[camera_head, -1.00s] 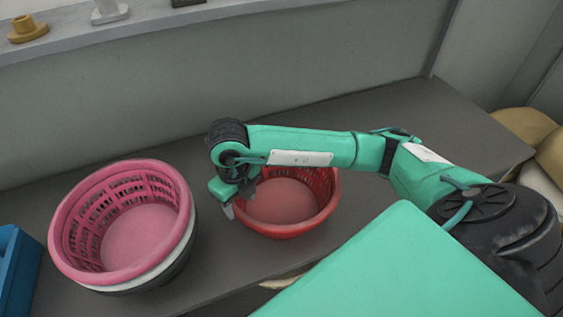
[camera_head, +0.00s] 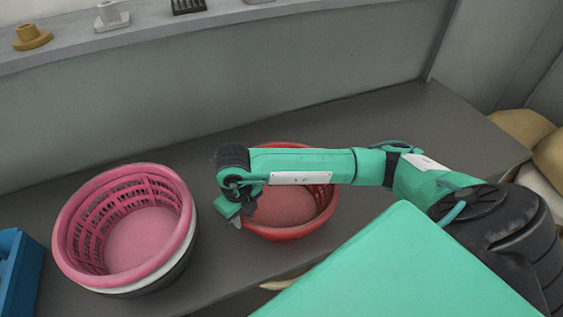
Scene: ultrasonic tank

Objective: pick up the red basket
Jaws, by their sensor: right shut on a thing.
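The red basket (camera_head: 290,233) stands upright on the dark grey bench, right of the middle, partly hidden behind my right forearm and wrist. My right gripper (camera_head: 238,222) is at the left side of its rim, pointing down, and is shut on that rim. The far fingertip is hard to make out. My left gripper is not in view.
A pink basket (camera_head: 72,240) sits in a white and black container to the left, with a gap between it and the red basket. A blue bin (camera_head: 22,275) is at the far left. A shelf (camera_head: 150,36) with small parts runs along the back. The dark bench (camera_head: 400,120) is clear behind my right arm.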

